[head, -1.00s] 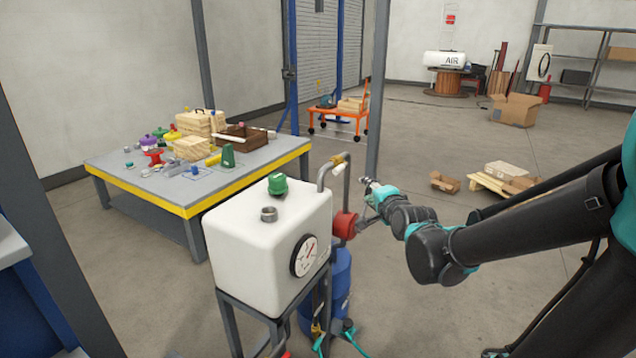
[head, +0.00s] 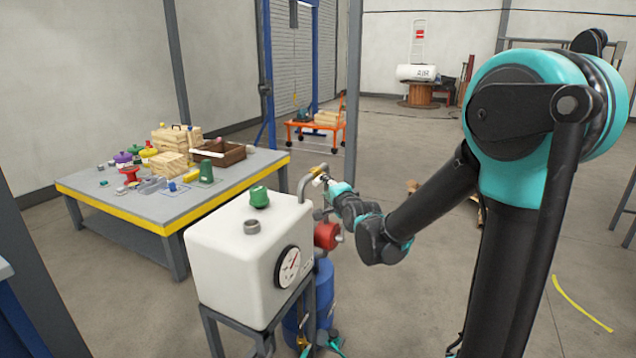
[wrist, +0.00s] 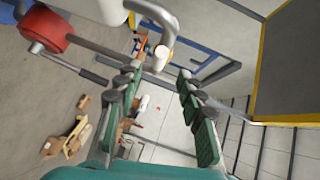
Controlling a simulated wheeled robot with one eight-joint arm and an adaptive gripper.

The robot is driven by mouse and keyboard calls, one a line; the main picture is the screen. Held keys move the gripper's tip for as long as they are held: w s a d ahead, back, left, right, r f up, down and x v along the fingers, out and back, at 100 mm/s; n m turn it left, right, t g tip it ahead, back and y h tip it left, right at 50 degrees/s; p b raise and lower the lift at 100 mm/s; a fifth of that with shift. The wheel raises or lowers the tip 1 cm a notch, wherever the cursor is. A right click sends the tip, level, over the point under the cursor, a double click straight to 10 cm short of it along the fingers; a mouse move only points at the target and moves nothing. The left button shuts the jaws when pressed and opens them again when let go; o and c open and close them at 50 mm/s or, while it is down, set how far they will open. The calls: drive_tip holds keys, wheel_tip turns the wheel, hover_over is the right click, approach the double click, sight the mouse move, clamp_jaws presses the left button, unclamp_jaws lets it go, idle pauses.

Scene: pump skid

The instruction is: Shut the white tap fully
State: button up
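The white tap (head: 316,170) sits at the end of a bent grey pipe beside the white tank in the head view. In the wrist view its white end (wrist: 160,56) shows just ahead of and between my fingertips. My gripper (wrist: 160,74) is open, with one green-padded finger on each side and nothing held between them. In the head view my gripper (head: 325,181) is small and close beside the tap, partly covering it. I cannot tell whether a finger touches the tap, nor how far the tap is turned.
The white tank (head: 235,260) carries a green cap (head: 259,197) and a dial gauge (head: 288,267). A red round part (head: 327,236) with a rod sits just below the pipe. A grey workbench (head: 130,210) with several objects stands left. Open floor lies behind.

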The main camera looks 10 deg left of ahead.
sight(319, 182)
drive_tip(key=x, duration=0.8)
clamp_jaws()
idle(0.4)
